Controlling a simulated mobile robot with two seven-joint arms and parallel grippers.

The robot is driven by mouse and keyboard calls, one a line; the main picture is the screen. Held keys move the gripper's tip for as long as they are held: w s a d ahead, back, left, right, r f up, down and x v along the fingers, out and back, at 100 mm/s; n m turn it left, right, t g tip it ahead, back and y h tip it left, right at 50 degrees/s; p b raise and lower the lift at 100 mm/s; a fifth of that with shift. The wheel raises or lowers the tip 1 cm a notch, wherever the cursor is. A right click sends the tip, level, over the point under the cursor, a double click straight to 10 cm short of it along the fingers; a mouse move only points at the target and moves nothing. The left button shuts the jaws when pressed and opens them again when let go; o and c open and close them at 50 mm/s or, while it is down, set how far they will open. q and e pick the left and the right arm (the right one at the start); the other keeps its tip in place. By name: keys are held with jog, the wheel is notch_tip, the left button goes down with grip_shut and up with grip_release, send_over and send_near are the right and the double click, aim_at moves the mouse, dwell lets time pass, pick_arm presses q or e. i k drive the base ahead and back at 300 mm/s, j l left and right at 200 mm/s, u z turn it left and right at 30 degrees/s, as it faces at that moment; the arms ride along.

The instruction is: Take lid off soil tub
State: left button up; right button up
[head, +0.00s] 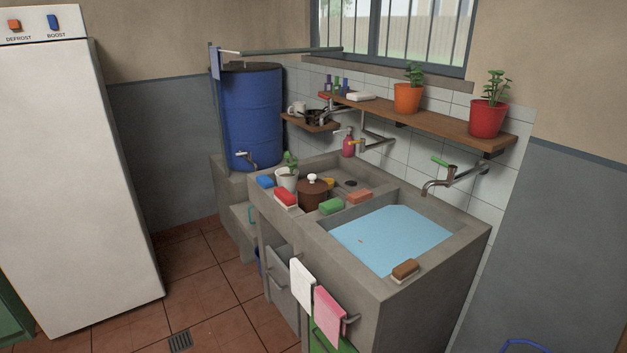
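A brown round tub (313,198), which looks like the soil tub, stands on the concrete counter to the left of the water-filled basin. A lid with a white knob (312,179) sits on top of it, so its contents are hidden. Neither of my grippers shows in the head view.
Around the tub are a white pot with a plant (287,180), blue (265,181), red (285,197) and green (331,206) blocks, and an orange-red block (360,196). The basin (392,240) is at right. A tap (432,187) overhangs it. Tiled floor (205,280) is clear at left.

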aim_at(312, 185)
jog(key=i+j+z, duration=0.1)
jog(key=i+j, duration=0.15)
jog(key=i+j+z, duration=0.1)
jog(key=i+j, duration=0.15)
jog(key=j, duration=0.15)
jog(key=i+j+z, duration=0.1)
jog(key=i+j, duration=0.15)
jog(key=i+j+z, duration=0.1)
jog(key=j, duration=0.35)
jog(key=i+j+z, duration=0.1)
jog(key=i+j, duration=0.25)
jog(key=i+j+z, duration=0.1)
jog(key=j, duration=0.3)
jog(key=i+j+z, duration=0.1)
jog(key=i+j, duration=0.15)
jog(key=j, duration=0.2)
